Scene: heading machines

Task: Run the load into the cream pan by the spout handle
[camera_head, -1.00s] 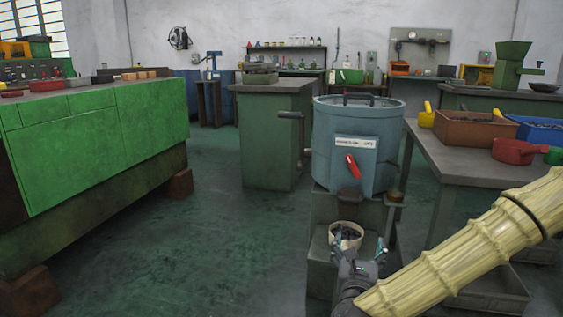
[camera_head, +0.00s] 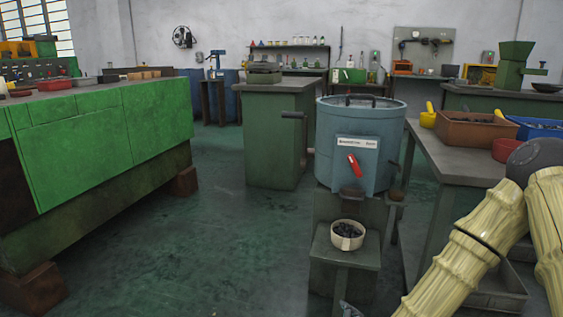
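A blue-grey drum (camera_head: 328,130) with a white label stands right of the middle. A red spout handle (camera_head: 353,163) slants across its front, low down. The cream pan (camera_head: 347,244), a small round tub, sits upright on a low green stand below the spout. Dark small pieces (camera_head: 347,230) lie in the pan. The inside of the drum is hidden. Only a small tip of my gripper (camera_head: 349,309) shows at the bottom edge, in front of and below the pan, apart from it and the handle. Whether its fingers are open is hidden.
A bench (camera_head: 446,163) on the right bears a brown bin (camera_head: 470,133), a yellow scoop (camera_head: 428,117) and a blue bin (camera_head: 540,130). My arm covers the lower right. A green machine (camera_head: 105,140) fills the left. The floor (camera_head: 200,250) between is clear.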

